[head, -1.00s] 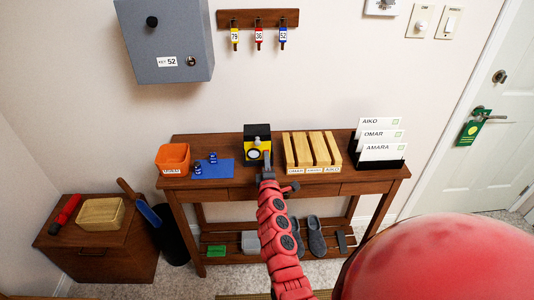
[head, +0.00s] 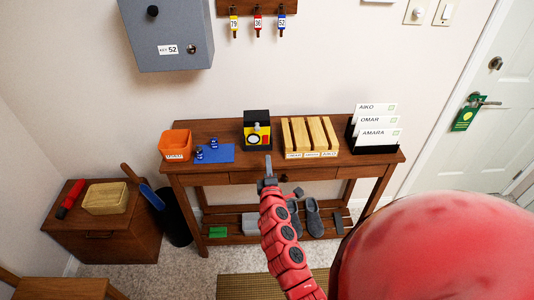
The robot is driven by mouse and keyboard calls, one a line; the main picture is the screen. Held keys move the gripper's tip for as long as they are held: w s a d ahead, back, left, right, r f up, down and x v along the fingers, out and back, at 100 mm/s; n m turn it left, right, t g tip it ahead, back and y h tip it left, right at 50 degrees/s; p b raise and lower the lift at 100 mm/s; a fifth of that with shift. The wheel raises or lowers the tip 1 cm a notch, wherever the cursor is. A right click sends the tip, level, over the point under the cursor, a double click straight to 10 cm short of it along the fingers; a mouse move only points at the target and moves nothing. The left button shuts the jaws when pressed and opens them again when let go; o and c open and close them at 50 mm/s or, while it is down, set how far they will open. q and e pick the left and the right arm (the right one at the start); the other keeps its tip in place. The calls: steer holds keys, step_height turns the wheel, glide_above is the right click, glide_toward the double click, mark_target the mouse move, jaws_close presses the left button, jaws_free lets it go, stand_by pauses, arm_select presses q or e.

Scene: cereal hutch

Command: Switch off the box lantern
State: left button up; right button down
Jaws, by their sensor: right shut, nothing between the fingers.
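The box lantern (head: 257,131) stands upright on the wooden console table (head: 220,180). It is black and yellow with a round pale lens on its front and a small red spot beside the lens. My right gripper (head: 268,163) is shut and empty. It is just in front of the lantern, near the table's front edge, and looks apart from it. I cannot tell from the lens whether the lantern is lit. My left gripper is not in view.
A slotted wooden rack (head: 311,137) stands right of the lantern, with a black card holder (head: 371,146) beyond. An orange bin (head: 175,145) and small blue items on a blue mat (head: 222,154) are left. A grey key box (head: 165,35) hangs above.

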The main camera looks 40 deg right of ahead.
steer(key=v, duration=0.3)
steer(key=shift+s+a+r, duration=0.2)
stand_by(0.4)
